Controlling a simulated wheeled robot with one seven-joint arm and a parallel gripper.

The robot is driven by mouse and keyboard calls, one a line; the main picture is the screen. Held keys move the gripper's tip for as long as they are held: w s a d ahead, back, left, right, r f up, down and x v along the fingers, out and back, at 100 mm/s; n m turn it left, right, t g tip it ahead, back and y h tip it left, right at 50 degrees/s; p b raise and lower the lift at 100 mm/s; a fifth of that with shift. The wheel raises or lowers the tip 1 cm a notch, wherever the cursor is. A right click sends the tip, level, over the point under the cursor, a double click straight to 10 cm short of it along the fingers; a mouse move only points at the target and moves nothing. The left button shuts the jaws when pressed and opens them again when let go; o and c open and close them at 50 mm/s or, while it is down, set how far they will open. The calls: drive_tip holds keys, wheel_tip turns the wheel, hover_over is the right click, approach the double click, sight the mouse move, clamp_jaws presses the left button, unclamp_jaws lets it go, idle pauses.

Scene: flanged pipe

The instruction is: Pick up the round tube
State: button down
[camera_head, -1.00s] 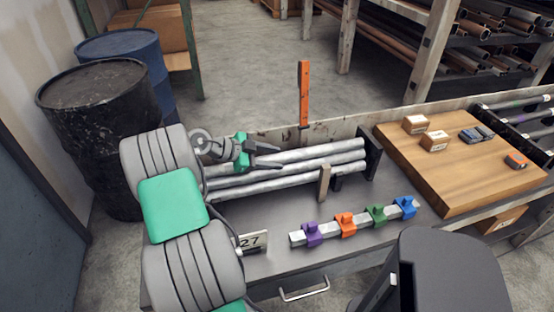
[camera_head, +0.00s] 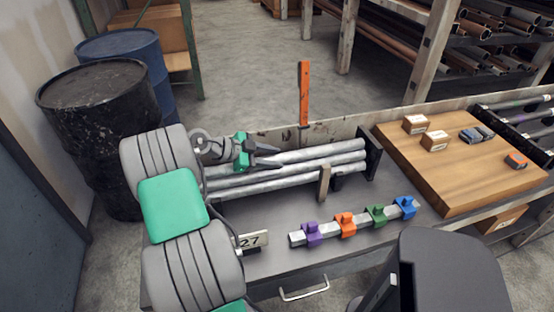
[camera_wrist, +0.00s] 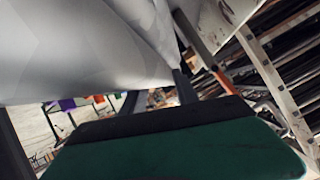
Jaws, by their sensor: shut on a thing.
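Three long grey round tubes (camera_head: 318,156) lie side by side in a rack on the grey workbench, running left to right. My gripper (camera_head: 275,157) is at the left part of the rearmost, uppermost tube (camera_head: 325,147), with its dark fingers shut on it. In the wrist view a large pale grey tube surface (camera_wrist: 85,50) fills the upper left, close to the camera, and the dark fingers are partly hidden behind it. The tube still appears to lie alongside the others; I cannot tell any gap.
An upright orange bar (camera_head: 304,95) stands behind the tubes. A wooden post (camera_head: 324,183) and a dark end plate (camera_head: 371,152) flank the tubes. A hexagonal bar with coloured clamps (camera_head: 345,224) lies in front. A wooden board (camera_head: 465,165) with small boxes is at right.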

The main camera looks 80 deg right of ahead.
drive_tip(key=shift+a+f, duration=0.1)
drive_tip(key=shift+f, duration=0.2)
